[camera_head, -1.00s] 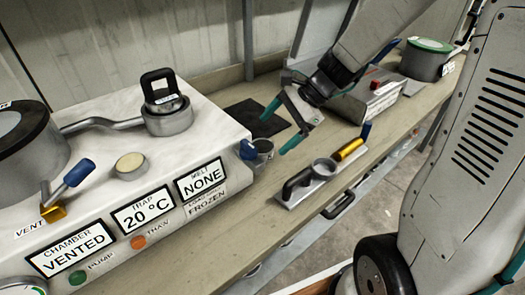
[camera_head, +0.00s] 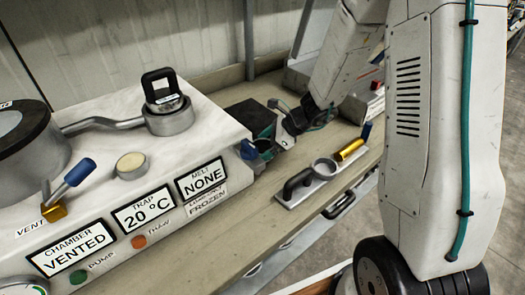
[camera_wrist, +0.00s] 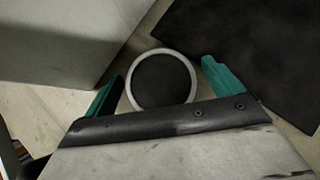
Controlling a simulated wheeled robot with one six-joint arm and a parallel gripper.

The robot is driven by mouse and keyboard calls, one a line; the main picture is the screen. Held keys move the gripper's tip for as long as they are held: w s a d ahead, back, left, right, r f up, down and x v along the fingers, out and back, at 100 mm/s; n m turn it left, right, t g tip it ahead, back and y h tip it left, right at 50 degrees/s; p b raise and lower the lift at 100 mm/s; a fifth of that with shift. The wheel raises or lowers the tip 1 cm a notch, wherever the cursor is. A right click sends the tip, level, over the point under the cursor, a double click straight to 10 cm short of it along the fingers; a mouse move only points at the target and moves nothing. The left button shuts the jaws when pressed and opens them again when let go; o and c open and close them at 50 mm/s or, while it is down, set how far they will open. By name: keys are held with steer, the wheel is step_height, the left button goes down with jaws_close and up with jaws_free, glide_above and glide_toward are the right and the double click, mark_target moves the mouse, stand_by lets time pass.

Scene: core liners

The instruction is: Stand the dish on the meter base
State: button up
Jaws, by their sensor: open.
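A round cup-like dish (camera_wrist: 163,82) with a pale rim and dark inside stands on the bench, beside the right end of the white machine. In the wrist view it lies between the two teal fingers of my gripper (camera_wrist: 161,74), which are open, with gaps on both sides. In the head view my gripper (camera_head: 264,131) is low over the bench at that spot and partly hides the dish. A metal plate (camera_head: 310,184) with a black handle, a grey ring and a gold cylinder lies to the right. I cannot tell which thing is the meter base.
The white machine (camera_head: 212,137) with label panels fills the left. A black mat (camera_wrist: 258,55) lies close to the dish. A box (camera_head: 376,98) with a red part stands at the back right, mostly behind my arm. Bare bench (camera_head: 240,225) shows in front.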

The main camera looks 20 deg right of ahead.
steer(key=shift+c, duration=0.3)
steer(key=c, duration=1.2)
